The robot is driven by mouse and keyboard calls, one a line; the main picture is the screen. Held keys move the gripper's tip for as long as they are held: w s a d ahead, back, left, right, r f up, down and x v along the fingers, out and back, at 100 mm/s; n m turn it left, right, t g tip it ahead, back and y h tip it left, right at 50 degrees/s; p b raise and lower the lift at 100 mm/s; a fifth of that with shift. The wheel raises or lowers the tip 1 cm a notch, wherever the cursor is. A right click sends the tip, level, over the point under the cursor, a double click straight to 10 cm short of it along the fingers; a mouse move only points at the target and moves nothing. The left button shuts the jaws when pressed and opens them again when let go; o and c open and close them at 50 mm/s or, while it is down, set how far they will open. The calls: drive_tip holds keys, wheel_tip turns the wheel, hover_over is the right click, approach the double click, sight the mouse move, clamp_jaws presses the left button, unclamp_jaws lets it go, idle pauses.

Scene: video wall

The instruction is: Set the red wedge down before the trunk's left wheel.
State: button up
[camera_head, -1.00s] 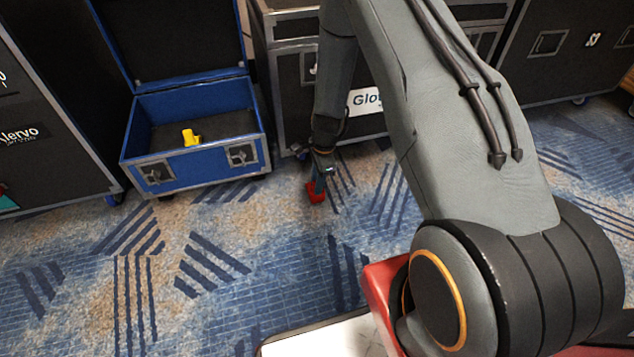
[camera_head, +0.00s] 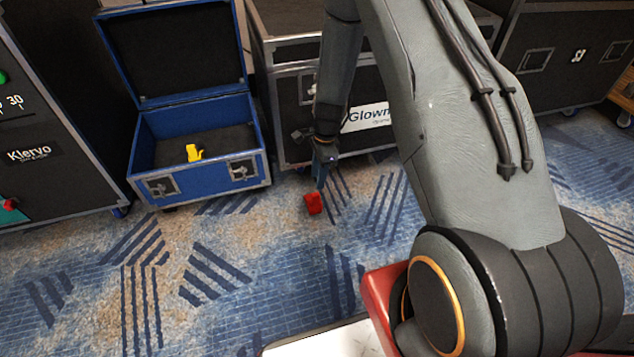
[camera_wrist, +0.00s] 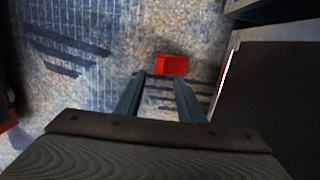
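The red wedge (camera_head: 313,203) lies on the blue patterned carpet, in front of the black case marked "Glown" and to the right of the open blue trunk (camera_head: 205,170). In the wrist view the wedge (camera_wrist: 172,64) sits just beyond my fingertips, with nothing between the fingers. My gripper (camera_head: 321,181) is low over the carpet beside the wedge; in the wrist view its two fingers (camera_wrist: 160,76) are apart. The trunk's wheels are mostly hidden under its body.
A yellow object (camera_head: 193,153) lies inside the blue trunk. The black "Glown" case (camera_head: 285,110) stands close behind my gripper, and a tall black "Klervo" case (camera_head: 50,165) stands at the left. Carpet (camera_head: 230,250) in front of the trunk is clear.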

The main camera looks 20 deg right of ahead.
drive_tip(key=s+a+r+n, duration=0.35)
drive_tip(key=a+r, duration=0.25)
drive_tip(key=r, duration=0.3)
drive_tip(key=s+a+r+n, duration=0.35)
drive_tip(key=a+r, duration=0.25)
drive_tip(key=r, duration=0.3)
drive_tip(key=s+a+r+n, duration=0.35)
drive_tip(key=a+r, duration=0.25)
drive_tip(key=r, duration=0.2)
drive_tip(key=s+a+r+n, duration=0.2)
drive_tip(key=s+r+n, duration=0.4)
drive_tip(key=s, duration=0.6)
drive_tip(key=s+a+r+n, duration=0.2)
drive_tip(key=s+r+n, duration=0.5)
drive_tip(key=s, duration=0.6)
drive_tip(key=shift+r+n+p, duration=0.25)
drive_tip(key=shift+n+p, duration=0.05)
drive_tip(key=shift+n, duration=0.25)
